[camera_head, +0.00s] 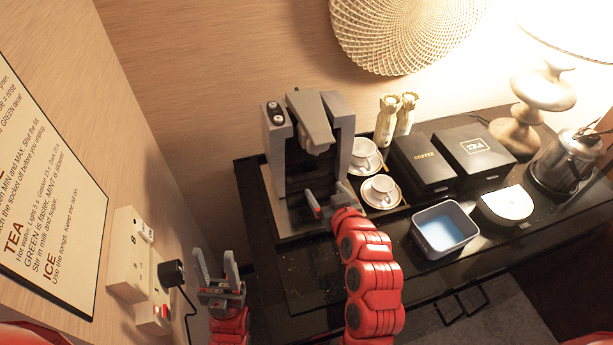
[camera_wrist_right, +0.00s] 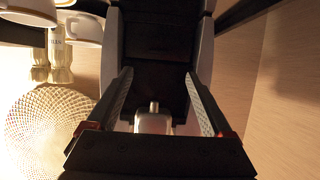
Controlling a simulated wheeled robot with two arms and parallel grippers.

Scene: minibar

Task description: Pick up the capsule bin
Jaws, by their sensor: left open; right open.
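The grey and black coffee machine (camera_head: 335,115) stands at the left of the black counter. I cannot clearly make out a separate capsule bin; a dark block (camera_wrist_right: 158,78) sits low between the machine's side walls and may be it. My right gripper (camera_head: 324,200) is open, low at the machine's front. In the right wrist view its fingertips (camera_wrist_right: 158,82) are spread toward the dark block, with nothing clearly held. The silver spout (camera_wrist_right: 153,122) shows between the fingers. My left gripper (camera_head: 216,258) is open and empty, left of the counter, near the wall socket.
Two white cups on saucers (camera_head: 392,197) stand right of the machine, close to my right arm. Further right are dark boxes (camera_head: 425,165), a square open container (camera_head: 472,238), a kettle (camera_head: 562,160) and a lamp (camera_head: 540,95). A socket (camera_head: 130,250) with plug and cord is on the left wall.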

